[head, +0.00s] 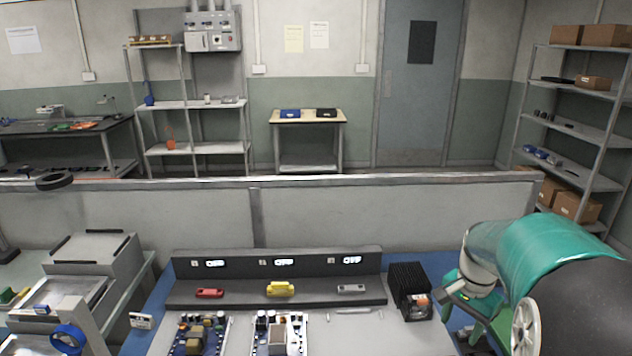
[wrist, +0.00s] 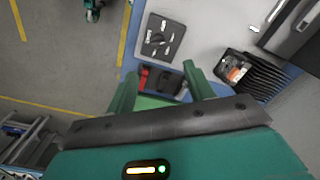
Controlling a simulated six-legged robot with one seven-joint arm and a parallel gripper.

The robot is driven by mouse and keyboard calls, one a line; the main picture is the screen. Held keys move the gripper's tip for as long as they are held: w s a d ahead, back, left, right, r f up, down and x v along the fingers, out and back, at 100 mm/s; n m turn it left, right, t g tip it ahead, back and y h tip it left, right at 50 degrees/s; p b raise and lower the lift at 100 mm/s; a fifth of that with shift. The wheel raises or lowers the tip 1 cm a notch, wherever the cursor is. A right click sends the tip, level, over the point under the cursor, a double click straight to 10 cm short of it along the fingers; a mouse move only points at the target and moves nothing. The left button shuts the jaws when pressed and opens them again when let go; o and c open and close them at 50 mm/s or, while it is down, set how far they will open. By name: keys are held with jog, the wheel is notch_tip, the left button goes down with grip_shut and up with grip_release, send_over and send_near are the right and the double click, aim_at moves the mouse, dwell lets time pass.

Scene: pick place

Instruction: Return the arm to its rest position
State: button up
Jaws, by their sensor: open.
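My arm comes in at the right of the head view, with a green and dark shell (head: 545,255). My gripper (wrist: 160,84) shows in the wrist view with two green fingers spread apart. It is open. A red item (wrist: 144,76) and dark items (wrist: 166,82) lie below, seen between the fingers. I cannot tell from the picture whether the fingers touch anything. In the head view the gripper is low at the right edge of the bench, partly hidden by the arm.
A dark panel (head: 275,263) with OFF displays holds red (head: 209,293), yellow (head: 280,289) and grey (head: 351,289) pieces. Circuit boards (head: 200,335) lie in front. A black finned block (head: 408,280) stands near my arm. A low partition (head: 370,210) runs behind the bench.

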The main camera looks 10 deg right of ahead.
jog(key=s+a+r+n+t, duration=0.2)
jog(key=s+a+r+n, duration=0.2)
jog(key=a, duration=0.6)
jog(key=s+a+r+n+t, duration=0.3)
jog(key=s+a+r+n, duration=0.2)
jog(key=s+a+n, duration=0.3)
jog(key=s+a, duration=0.2)
jog(key=s, duration=0.1)
jog(key=shift+r, duration=0.3)
